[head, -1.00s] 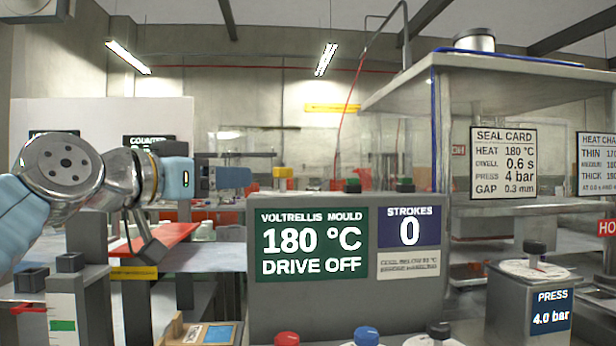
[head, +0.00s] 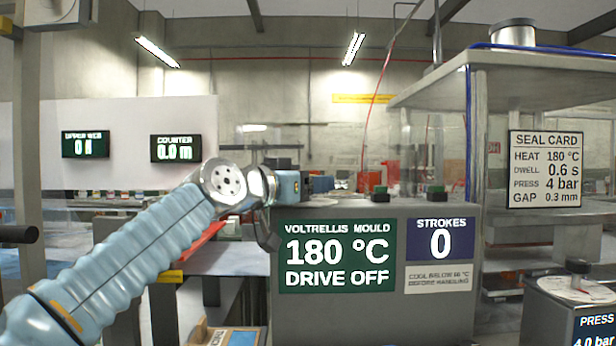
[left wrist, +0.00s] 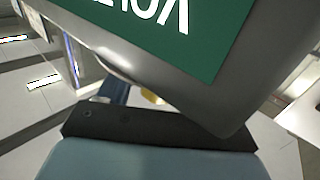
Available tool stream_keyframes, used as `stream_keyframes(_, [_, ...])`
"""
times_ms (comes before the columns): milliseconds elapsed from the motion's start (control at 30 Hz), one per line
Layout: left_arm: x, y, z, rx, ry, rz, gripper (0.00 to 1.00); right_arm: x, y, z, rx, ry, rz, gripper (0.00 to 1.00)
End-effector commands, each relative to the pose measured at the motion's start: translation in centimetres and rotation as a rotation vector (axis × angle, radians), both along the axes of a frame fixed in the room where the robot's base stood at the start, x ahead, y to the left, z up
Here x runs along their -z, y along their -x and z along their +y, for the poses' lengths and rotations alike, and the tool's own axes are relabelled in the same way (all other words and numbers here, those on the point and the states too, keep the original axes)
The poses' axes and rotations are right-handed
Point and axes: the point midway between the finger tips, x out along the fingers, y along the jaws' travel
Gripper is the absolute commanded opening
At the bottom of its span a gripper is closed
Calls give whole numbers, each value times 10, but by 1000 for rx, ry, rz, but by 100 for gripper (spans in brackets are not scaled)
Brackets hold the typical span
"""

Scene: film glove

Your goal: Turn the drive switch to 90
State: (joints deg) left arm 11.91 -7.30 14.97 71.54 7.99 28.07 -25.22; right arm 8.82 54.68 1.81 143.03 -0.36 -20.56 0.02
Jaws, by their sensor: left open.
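The mould cabinet (head: 375,318) is grey. Its green display (head: 337,249) reads VOLTRELLIS MOULD, 180 °C, DRIVE OFF. In the left wrist view the green display (left wrist: 180,40) is close and tilted. My right gripper is not in view.
A blue STROKES panel (head: 440,240) reads 0. A seal card (head: 545,170) hangs at the right, above a grey PRESS unit (head: 565,310). The counter display (head: 176,148) on the left wall reads 0.0 m. A grey table surface (head: 225,259) lies left of the cabinet.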

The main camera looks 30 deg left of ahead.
Motion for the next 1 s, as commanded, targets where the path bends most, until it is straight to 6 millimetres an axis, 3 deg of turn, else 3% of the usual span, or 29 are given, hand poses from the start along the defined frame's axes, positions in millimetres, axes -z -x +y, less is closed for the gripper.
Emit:
stream_keyframes(300, [0, -3, 0, 0, 0, 0, 65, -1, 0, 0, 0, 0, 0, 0])
stream_keyframes(633, [0, -3, 0, 0, 0, 0, 14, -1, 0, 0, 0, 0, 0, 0])
stream_keyframes(1000, [3, -3, 0, 63, 1, -3, 14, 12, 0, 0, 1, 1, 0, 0])
